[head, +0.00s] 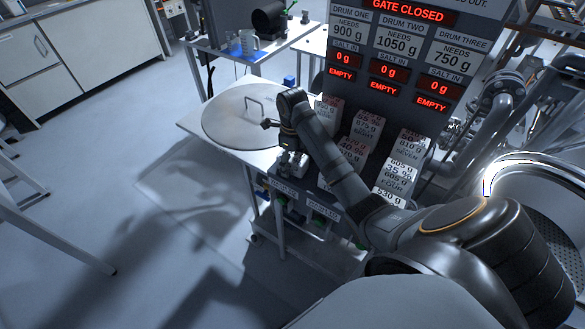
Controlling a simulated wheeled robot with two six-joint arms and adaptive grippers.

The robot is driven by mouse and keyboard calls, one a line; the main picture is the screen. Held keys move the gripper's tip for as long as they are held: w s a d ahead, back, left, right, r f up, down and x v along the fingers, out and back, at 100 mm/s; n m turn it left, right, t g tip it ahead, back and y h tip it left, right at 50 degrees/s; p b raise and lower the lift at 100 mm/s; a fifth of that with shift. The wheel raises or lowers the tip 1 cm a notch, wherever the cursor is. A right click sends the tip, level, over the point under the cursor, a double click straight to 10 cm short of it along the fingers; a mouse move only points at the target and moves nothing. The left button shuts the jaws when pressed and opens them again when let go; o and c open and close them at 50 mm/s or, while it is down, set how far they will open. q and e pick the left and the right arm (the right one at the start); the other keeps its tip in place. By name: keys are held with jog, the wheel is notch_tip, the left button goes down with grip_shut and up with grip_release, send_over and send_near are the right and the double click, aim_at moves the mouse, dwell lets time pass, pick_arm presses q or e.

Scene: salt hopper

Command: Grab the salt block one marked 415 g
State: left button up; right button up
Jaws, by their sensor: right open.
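My right gripper (291,163) points down at the left front of the salt blocks, at the near edge of the hopper stand. It is open, and its fingers are small and dark here. No 415 g label is readable. My right forearm covers part of the rows. My left gripper is out of view.
The tall panel (385,100) behind the blocks reads "GATE CLOSED", with three drum displays at 0 g and EMPTY. A round lid (225,118) with a handle lies on the table at left. A beaker (249,42) stands farther back. Pipes (490,115) stand at right.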

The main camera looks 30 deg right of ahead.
jog(key=shift+r, duration=0.1)
jog(key=shift+s, duration=0.1)
jog(key=shift+c, duration=1.2)
jog(key=c, duration=1.2)
jog(key=shift+c, duration=1)
jog(key=shift+r, duration=0.15)
